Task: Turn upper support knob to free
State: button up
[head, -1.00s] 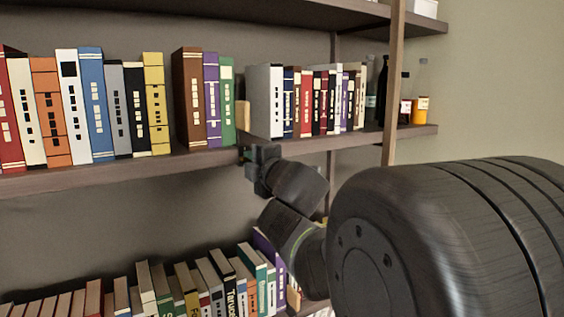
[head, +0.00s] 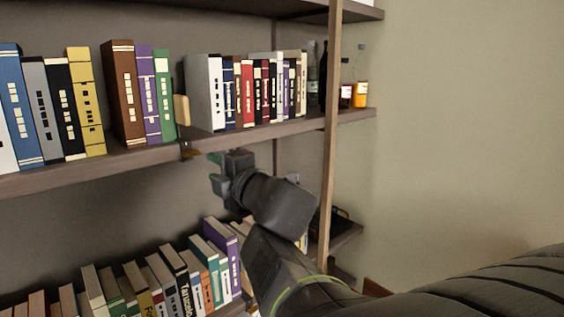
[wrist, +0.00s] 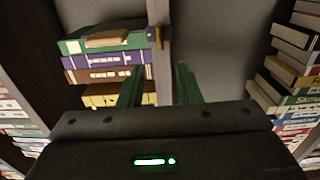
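A small brass-orange knob (wrist: 159,38) shows in the wrist view at the shelf board's edge, beyond my fingertips. In the head view an orange-brown piece (head: 192,153) hangs by a dark bracket under the upper book shelf (head: 120,164); it looks like the same knob. Its turn position is too small to tell. My gripper (head: 214,171) is just right of and below it, under the shelf. In the wrist view my gripper (wrist: 158,82) has its two green fingers wide apart, on either side of the board's line, with nothing held between them.
Upright books (head: 125,95) and a tan block (head: 182,117) stand on the shelf above my gripper. More books (head: 170,275) fill the shelf below. A wooden post (head: 331,130) rises at the right, with bottles (head: 360,92) behind it. The wall at right is bare.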

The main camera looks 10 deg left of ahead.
aim_at(191, 155)
jog(key=shift+p+v, duration=0.3)
jog(key=shift+v, duration=1.1)
jog(key=b+x, duration=0.4)
jog(key=x, duration=1)
jog(key=shift+d, duration=0.15)
